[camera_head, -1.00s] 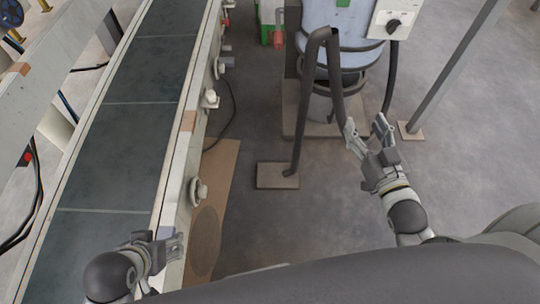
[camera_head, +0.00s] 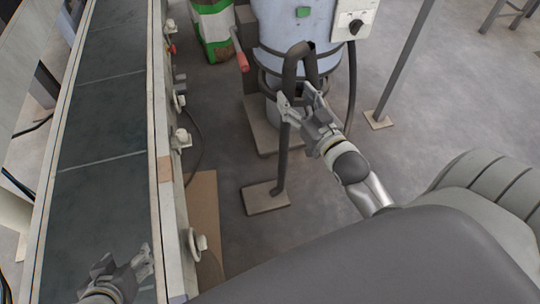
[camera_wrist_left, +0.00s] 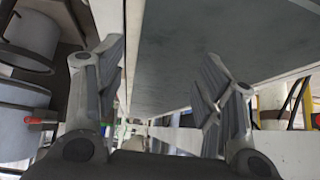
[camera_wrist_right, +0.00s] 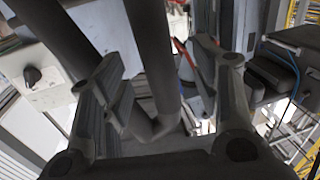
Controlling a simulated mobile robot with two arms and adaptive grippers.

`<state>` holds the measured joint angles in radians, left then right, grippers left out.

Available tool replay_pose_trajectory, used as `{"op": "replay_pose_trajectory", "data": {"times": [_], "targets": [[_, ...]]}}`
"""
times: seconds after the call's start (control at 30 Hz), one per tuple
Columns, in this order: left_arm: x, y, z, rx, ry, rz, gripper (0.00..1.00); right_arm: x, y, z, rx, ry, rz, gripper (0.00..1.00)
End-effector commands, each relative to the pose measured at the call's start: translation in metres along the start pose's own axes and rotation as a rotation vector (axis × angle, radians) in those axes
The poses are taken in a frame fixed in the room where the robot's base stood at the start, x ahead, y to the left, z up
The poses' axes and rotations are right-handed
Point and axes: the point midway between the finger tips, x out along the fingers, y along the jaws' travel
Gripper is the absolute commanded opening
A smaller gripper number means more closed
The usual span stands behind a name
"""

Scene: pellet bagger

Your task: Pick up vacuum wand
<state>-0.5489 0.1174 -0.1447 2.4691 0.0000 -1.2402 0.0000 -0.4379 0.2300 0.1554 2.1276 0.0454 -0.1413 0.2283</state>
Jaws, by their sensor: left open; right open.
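The vacuum wand appears to be the dark bent tube (camera_head: 281,158) in front of the blue-grey vacuum drum (camera_head: 290,24). It rises from a floor plate (camera_head: 265,197), bends over at the top and comes back down. My right gripper (camera_head: 298,97) is open at the tube, just below its bend. In the right wrist view the dark tube (camera_wrist_right: 150,55) runs between the open fingers, nearer the left one in places; I cannot tell whether they touch it. My left gripper (camera_head: 128,265) is open and empty over the conveyor. Its open fingers (camera_wrist_left: 160,75) also show in the left wrist view.
The conveyor belt (camera_head: 101,120) runs along the left, with a side rail (camera_head: 165,150) bearing knobs. A switch box (camera_head: 352,20) is beside the drum. A grey post (camera_head: 405,65) stands to the right. A green and white bag (camera_head: 212,25) is behind.

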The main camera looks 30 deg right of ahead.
Motion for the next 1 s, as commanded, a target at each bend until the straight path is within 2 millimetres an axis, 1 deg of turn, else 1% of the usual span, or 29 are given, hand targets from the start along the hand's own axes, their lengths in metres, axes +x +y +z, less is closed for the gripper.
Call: {"op": "replay_pose_trajectory", "data": {"times": [0.07,0.2,0.3,0.43,0.57,0.77,0.8,0.87,1.0], "targets": [[0.002,0.001,-0.006,0.001,0.032,0.002,0.62,0.005,0.0,0.0,-0.001,0.002,-0.001,0.57],[0.006,0.004,-0.029,0.003,0.141,0.008,0.62,0.021,0.002,-0.001,-0.002,0.003,-0.001,0.57],[0.006,0.006,-0.046,0.004,0.224,0.012,0.62,0.032,0.003,-0.003,-0.002,0.004,-0.001,0.57],[0.004,0.008,-0.064,0.005,0.305,0.017,0.62,0.045,0.002,-0.002,0.0,0.001,-0.001,0.57],[0.002,0.009,-0.071,0.005,0.341,0.019,0.62,0.05,0.003,-0.003,0.0,0.0,0.0,0.57],[0.002,0.009,-0.072,0.006,0.344,0.02,0.62,0.051,0.003,-0.003,0.0,-0.001,0.0,0.57],[0.002,0.009,-0.072,0.006,0.344,0.02,0.62,0.051,0.003,-0.003,0.0,-0.001,0.0,0.55],[0.002,0.009,-0.072,0.006,0.344,0.02,0.62,0.051,0.003,-0.003,0.0,-0.001,0.0,0.48],[0.002,0.009,-0.072,0.006,0.343,0.019,0.62,0.05,0.003,-0.003,0.0,0.0,0.0,0.3]]}}
